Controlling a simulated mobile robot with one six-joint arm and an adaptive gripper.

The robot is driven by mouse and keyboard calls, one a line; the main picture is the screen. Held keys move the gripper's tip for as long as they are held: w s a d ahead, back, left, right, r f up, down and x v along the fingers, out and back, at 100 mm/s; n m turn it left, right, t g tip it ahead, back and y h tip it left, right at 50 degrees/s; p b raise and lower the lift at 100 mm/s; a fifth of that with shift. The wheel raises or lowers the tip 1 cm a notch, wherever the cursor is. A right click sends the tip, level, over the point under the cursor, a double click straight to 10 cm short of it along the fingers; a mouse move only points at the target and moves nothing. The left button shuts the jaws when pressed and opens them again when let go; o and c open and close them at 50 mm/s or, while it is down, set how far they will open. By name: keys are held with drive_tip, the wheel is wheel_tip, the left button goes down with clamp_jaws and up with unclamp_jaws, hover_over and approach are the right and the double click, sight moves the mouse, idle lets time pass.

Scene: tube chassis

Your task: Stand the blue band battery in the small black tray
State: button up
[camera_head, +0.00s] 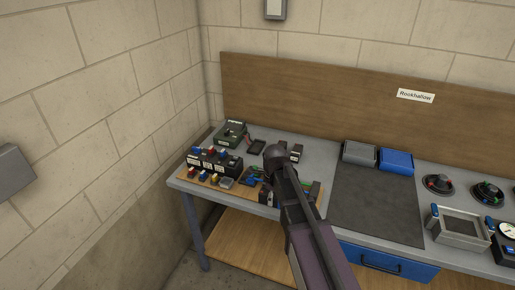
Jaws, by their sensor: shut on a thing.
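My arm reaches up from the bottom of the picture over the workbench, and its dark rounded wrist (275,156) is above the bench's left half. The fingers of my gripper cannot be made out against the arm and the dark items behind it. A small black tray (257,146) lies flat near the back of the bench, just left of my wrist, and looks empty. I cannot pick out the blue band battery. Small dark and pale items (296,152) stand just right of my wrist, too small to identify.
Left on the bench (320,149) are a green-topped device (231,133), a row of black blocks with coloured tops (214,160) and a wooden board (229,188) with small parts. Instruments (459,227) stand right.

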wheel_tip(320, 180, up, 8)
drive_tip(key=p, duration=0.6)
drive_tip(key=shift+f+p, duration=0.1)
drive_tip(key=shift+p, duration=0.3)
drive_tip(key=shift+d, duration=0.1)
